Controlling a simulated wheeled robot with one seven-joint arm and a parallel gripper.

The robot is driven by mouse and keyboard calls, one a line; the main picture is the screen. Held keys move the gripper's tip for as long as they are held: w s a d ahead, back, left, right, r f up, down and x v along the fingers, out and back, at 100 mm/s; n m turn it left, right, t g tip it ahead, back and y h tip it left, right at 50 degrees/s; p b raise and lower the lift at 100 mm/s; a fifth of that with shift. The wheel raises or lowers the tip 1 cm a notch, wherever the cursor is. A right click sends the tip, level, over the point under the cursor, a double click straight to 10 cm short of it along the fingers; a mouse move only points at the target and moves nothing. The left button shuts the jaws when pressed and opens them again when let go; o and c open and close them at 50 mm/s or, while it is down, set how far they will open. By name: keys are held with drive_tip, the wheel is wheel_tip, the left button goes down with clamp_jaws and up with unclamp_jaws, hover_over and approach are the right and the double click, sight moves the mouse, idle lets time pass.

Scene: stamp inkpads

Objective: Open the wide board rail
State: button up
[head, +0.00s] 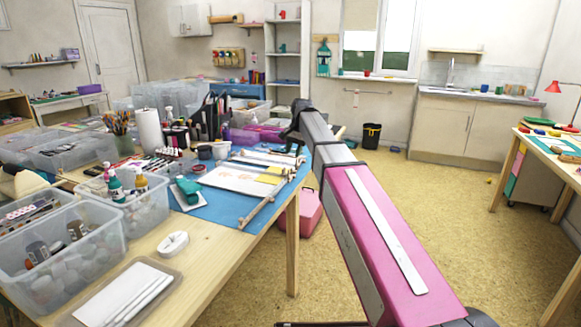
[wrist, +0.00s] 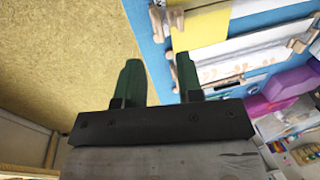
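White boards (head: 238,180) lie on a blue mat (head: 213,210) at the table's near right corner. A light wooden rail (head: 262,207) runs along their right side, near the table edge. I cannot tell which piece is the wide board rail. My gripper (wrist: 158,64) has green fingers spread apart with nothing between them. It is near the table edge, apart from the boards. In the head view the arm hides its fingers.
Clear bins (head: 65,260), a paper towel roll (head: 149,130), pens and bottles crowd the table's left and back. A pink box (head: 308,208) sits on the floor beside the table. Open floor lies right of my arm, before another table (head: 555,160).

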sight(290, 169)
drive_tip(key=f, duration=0.2)
drive_tip(key=a+f, duration=0.1)
drive_tip(key=f, duration=0.4)
drive_tip(key=shift+w+a, duration=0.15)
drive_tip(key=shift+w, duration=0.15)
clamp_jaws()
